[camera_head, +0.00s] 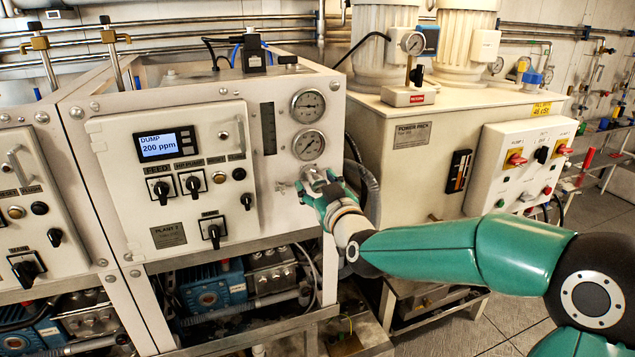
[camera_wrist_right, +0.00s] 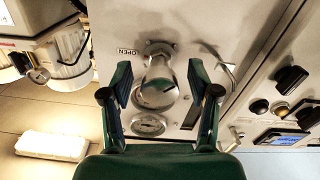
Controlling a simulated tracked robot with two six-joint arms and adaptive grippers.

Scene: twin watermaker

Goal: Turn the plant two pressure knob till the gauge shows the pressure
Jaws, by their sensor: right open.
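The plant two panel (camera_head: 180,165) is a white cabinet face with a lit display (camera_head: 167,144) reading "DUMP 200 ppm". Two round gauges (camera_head: 308,144) sit one above the other at its right; their needles are too small to read surely. In the right wrist view, the silver pressure knob (camera_wrist_right: 157,92) lies between the open fingers of my right gripper (camera_wrist_right: 158,68); contact cannot be told. A gauge (camera_wrist_right: 149,124) shows beyond the knob. My left gripper is out of view.
An "OPEN" label (camera_wrist_right: 128,51) is beside the knob. Black selector knobs (camera_head: 214,229) are on the panel to the left. The cream power pack cabinet (camera_head: 412,135) stands close on the right, with a dark hose (camera_head: 371,185) in the gap.

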